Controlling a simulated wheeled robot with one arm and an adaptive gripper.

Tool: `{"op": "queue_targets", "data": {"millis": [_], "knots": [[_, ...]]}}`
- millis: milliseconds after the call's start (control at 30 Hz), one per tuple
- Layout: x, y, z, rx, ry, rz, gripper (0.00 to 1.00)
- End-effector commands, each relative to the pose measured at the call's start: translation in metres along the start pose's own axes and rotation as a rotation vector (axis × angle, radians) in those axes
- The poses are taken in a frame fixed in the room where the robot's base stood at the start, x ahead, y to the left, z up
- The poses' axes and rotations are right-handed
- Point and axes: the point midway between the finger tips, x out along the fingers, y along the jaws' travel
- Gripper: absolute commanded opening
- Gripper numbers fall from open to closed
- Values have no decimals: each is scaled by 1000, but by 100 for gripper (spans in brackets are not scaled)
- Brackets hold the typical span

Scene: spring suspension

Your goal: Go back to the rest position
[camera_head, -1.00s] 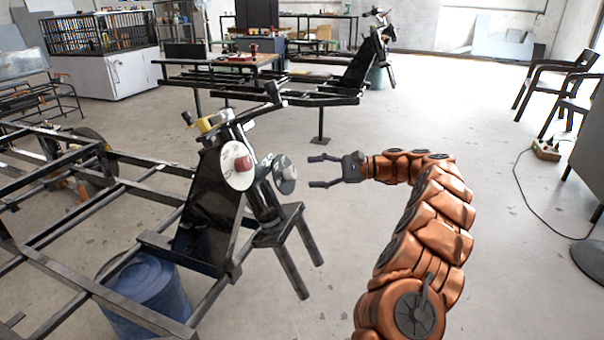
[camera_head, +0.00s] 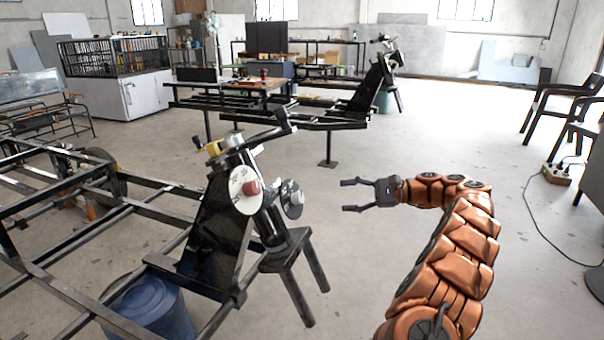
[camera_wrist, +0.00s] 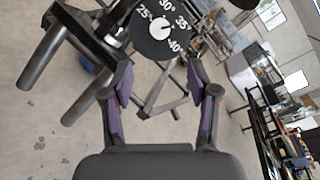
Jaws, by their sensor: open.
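My gripper (camera_head: 355,195) is open and empty in the head view. Its two fingers point left, toward the near metal frame, with a gap between. My copper arm (camera_head: 462,235) bends up from the lower right to it. The near frame's upright mechanism (camera_head: 225,225) bears a white disc (camera_head: 247,190) with a red knob (camera_head: 251,188) and a second, smaller disc (camera_head: 291,199). In the wrist view both gripper fingers (camera_wrist: 160,95) are spread apart. A black dial (camera_wrist: 157,33) with white degree numbers shows beyond them, apart from the fingertips.
A blue bin (camera_head: 150,308) stands under the near frame. A second similar frame (camera_head: 368,92) and a work table (camera_head: 245,82) stand further back. Chairs (camera_head: 555,100) and a power strip (camera_head: 556,175) with a cable are at the right. Open floor lies around my gripper.

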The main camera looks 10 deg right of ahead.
Motion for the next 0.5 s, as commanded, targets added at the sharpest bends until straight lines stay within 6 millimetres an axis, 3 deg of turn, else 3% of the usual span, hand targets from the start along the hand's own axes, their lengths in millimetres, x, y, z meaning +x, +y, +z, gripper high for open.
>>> {"op": "queue_targets", "data": {"millis": [167, 500], "knots": [[11, -10, 20, -10, -17, 17, 60], [77, -34, 137, -79, -88, 169, 60]]}}
